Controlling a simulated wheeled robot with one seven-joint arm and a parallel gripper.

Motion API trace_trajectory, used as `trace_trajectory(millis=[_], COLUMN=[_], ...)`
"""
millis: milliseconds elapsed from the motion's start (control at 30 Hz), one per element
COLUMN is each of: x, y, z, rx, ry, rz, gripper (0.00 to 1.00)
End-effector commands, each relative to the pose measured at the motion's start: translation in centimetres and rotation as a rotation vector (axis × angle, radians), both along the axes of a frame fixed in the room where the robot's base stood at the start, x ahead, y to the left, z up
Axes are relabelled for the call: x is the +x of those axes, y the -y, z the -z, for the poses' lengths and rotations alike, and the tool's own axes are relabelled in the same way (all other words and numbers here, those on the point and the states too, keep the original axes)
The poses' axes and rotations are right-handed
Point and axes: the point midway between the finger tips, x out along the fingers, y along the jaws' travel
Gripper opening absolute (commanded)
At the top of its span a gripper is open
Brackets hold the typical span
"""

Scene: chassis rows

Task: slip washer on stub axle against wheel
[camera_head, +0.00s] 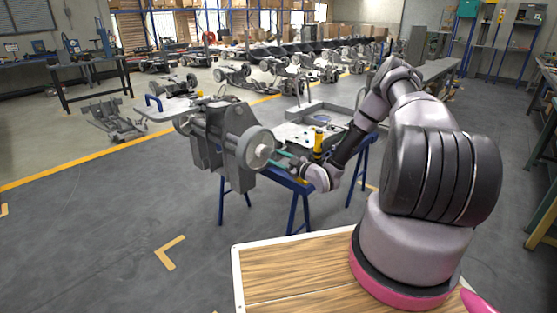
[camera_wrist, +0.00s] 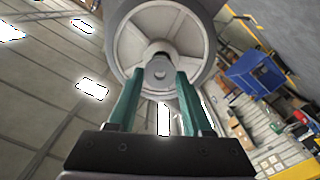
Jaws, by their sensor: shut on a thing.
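The grey wheel (camera_head: 258,147) is mounted on the side of the chassis (camera_head: 205,137), facing my gripper. In the wrist view the wheel (camera_wrist: 135,42) shows a pale spoked face with a dark hub (camera_wrist: 158,49) at its centre. My gripper (camera_wrist: 160,78) has green fingers, shut on a small grey round piece, apparently the washer (camera_wrist: 158,76), just in front of the hub. In the head view my gripper (camera_head: 277,156) is close to the wheel face. The stub axle is not clearly distinguishable. I cannot tell whether the washer touches the wheel or is around the axle.
The chassis rests on a stand with blue legs (camera_head: 292,212). A yellow-and-black post (camera_head: 318,143) stands close to my wrist. A pale flat part (camera_head: 300,133) lies behind it.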

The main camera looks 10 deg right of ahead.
Motion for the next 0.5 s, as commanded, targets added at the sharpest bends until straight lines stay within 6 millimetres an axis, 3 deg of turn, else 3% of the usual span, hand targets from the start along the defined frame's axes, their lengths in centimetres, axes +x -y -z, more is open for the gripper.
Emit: trace_trajectory(millis=[500], x=[0.82], y=[-0.62], z=[-0.02], rx=[0.001], ry=[-0.001], rz=[0.000], gripper=[0.00])
